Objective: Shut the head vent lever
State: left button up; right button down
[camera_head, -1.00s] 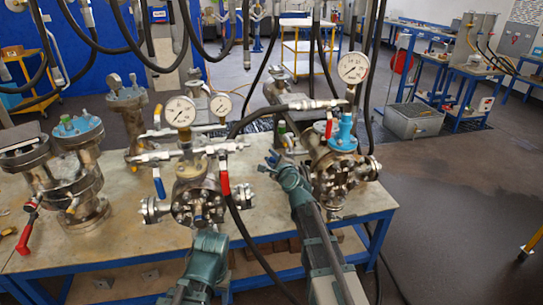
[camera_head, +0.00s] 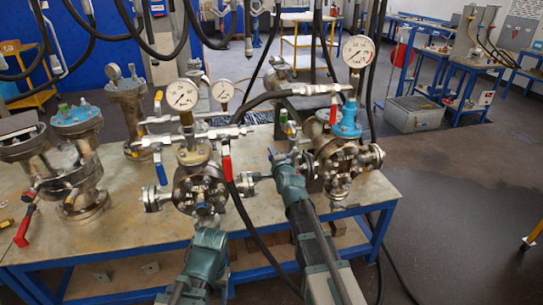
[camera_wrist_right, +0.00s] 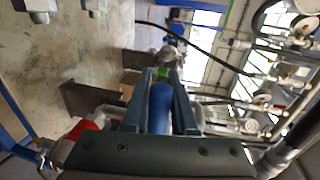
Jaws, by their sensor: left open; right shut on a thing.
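Two flanged steel vessels stand on the bench, a left one (camera_head: 198,188) and a right one (camera_head: 343,158) with a blue fitting on top. My right gripper (camera_head: 279,158) is between them, beside the right vessel. In the right wrist view its jaws (camera_wrist_right: 162,85) are closed around a blue lever handle (camera_wrist_right: 160,108); a green part shows beyond it. I cannot tell for sure that this is the head vent lever. Other levers show: a blue one (camera_head: 160,168) and red ones (camera_head: 226,166) (camera_head: 333,114). My left gripper (camera_head: 208,235) is open in front of the left vessel; its fingertips are partly hidden.
Pressure gauges (camera_head: 183,94) (camera_head: 358,51) stand above the vessels. Black hoses (camera_head: 250,235) hang overhead and run past my right arm. Another vessel (camera_head: 75,165) and a red-handled lever (camera_head: 25,226) are at the left.

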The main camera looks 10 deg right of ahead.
jog(key=shift+f, duration=0.1)
dwell(0.3)
jog(key=c, duration=0.7)
grip_release()
